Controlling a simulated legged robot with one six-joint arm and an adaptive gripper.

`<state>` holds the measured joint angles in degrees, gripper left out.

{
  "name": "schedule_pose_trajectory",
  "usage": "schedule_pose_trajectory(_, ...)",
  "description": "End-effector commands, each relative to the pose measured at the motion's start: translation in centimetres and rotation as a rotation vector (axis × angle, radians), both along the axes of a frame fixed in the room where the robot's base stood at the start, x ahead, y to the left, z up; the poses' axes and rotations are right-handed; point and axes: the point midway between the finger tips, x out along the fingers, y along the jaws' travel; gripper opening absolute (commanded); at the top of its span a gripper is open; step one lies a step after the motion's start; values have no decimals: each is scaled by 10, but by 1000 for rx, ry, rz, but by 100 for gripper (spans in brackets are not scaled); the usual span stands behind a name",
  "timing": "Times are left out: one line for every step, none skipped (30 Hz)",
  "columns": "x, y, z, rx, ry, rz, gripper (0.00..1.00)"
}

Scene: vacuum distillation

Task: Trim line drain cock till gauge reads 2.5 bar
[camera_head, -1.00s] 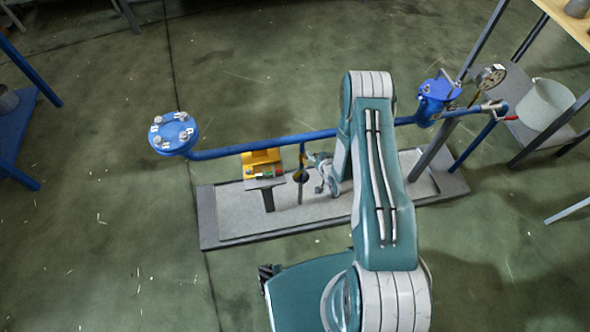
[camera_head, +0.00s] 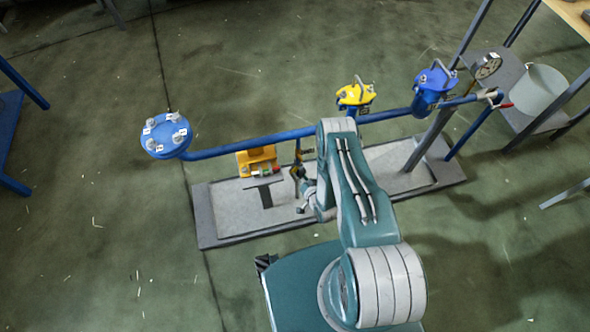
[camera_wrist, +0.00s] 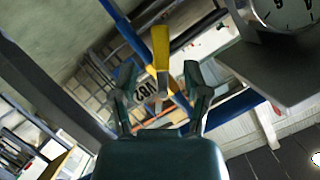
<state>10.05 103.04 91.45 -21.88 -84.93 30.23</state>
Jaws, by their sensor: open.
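In the wrist view a flat yellow lever (camera_wrist: 161,48) stands between the two fingers of my gripper (camera_wrist: 160,78). The fingers are apart, and I cannot tell whether either touches the lever. A tag with dark lettering sits just below the lever, partly hidden. In the head view a small fitting (camera_head: 298,168) hangs under the blue pipe (camera_head: 260,143), beside my gripper (camera_head: 301,188); it may be the drain cock. A round gauge (camera_head: 487,66) stands at the right. A dial (camera_wrist: 288,12) is cut off at the wrist view's top; its reading is unclear.
A yellow block (camera_head: 257,160) sits on the grey base. A bucket (camera_head: 538,90) stands at right.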

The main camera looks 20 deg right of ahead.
Motion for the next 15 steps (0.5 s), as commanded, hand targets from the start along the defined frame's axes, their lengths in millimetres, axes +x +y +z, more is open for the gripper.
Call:
schedule_pose_trajectory(9,3,-3,-1,-3,2,60)
schedule_pose_trajectory(14,4,-4,0,-3,2,60)
schedule_pose_trajectory(20,5,-6,0,-3,1,60)
schedule_pose_trajectory(23,6,-8,-1,-1,1,60)
schedule_pose_trajectory(27,7,-9,0,-2,1,60)
schedule_pose_trajectory(31,8,-11,0,-1,1,60)
schedule_pose_trajectory(33,8,-12,0,-1,1,60)
schedule_pose_trajectory(36,9,-13,1,0,0,60)
schedule_pose_trajectory(38,9,-13,1,0,0,60)
schedule_pose_trajectory(39,9,-14,1,0,0,60)
schedule_pose_trajectory(41,9,-14,1,0,0,60)
schedule_pose_trajectory(41,10,-14,1,1,-1,60)
schedule_pose_trajectory(42,10,-14,1,2,-1,60)
schedule_pose_trajectory(42,10,-14,1,2,-1,60)
schedule_pose_trajectory(42,10,-14,1,2,-1,60)
